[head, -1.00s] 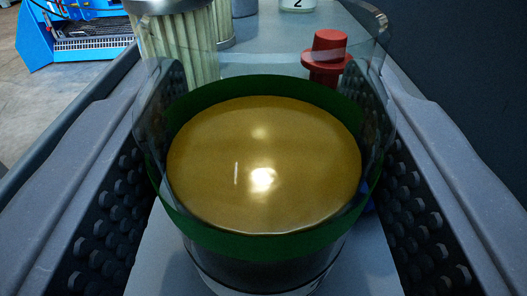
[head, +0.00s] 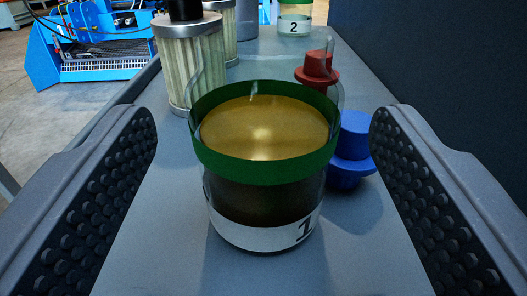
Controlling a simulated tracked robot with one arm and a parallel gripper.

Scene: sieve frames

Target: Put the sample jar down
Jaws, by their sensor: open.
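The sample jar (head: 262,195) stands upright on the grey surface (head: 160,235), in the middle of the head view. It is clear, with a green band, amber-brown contents and a white label marked 1. My gripper (head: 263,130) is open, with one dark studded finger pad on each side of the jar. There is a clear gap between each pad and the jar, and neither touches it.
A blue knobbed piece (head: 351,155) stands close to the jar's right, with a red one (head: 317,70) behind it. Pleated filter cylinders (head: 190,65) stand behind left. A jar marked 2 (head: 294,27) is at the back. A dark wall (head: 440,70) rises at right.

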